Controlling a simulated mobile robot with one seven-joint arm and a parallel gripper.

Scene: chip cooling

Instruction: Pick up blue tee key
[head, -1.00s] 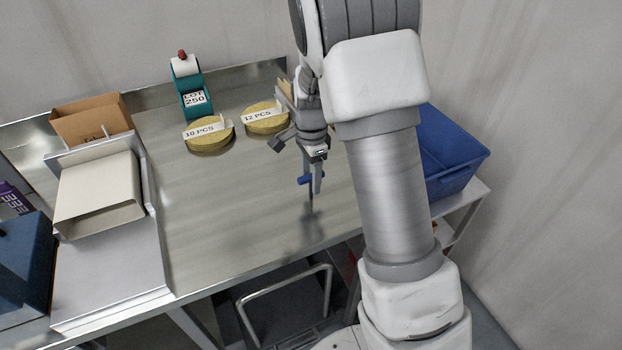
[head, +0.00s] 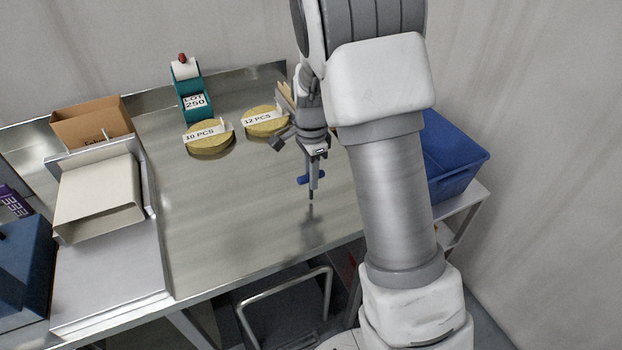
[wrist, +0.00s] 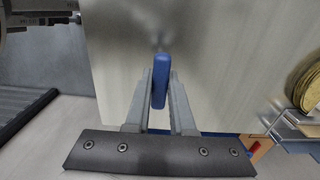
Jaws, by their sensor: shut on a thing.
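The blue tee key (head: 304,180) is in my gripper (head: 313,178), over the front right part of the metal table. Its blue handle shows beside the fingers and its thin shaft points down towards the table top. In the wrist view the blue handle (wrist: 160,80) sits between the two fingers of my gripper (wrist: 160,90), which are shut on it. Whether the shaft's lower tip touches the table I cannot tell.
Two round yellow stacks, labelled 10 PCS (head: 210,148) and 12 PCS (head: 266,128), stand behind my gripper. A teal dispenser (head: 194,108) is at the back. A blue bin (head: 452,160) is on the right. A beige box (head: 98,195) is on the left. The table's middle (head: 235,215) is clear.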

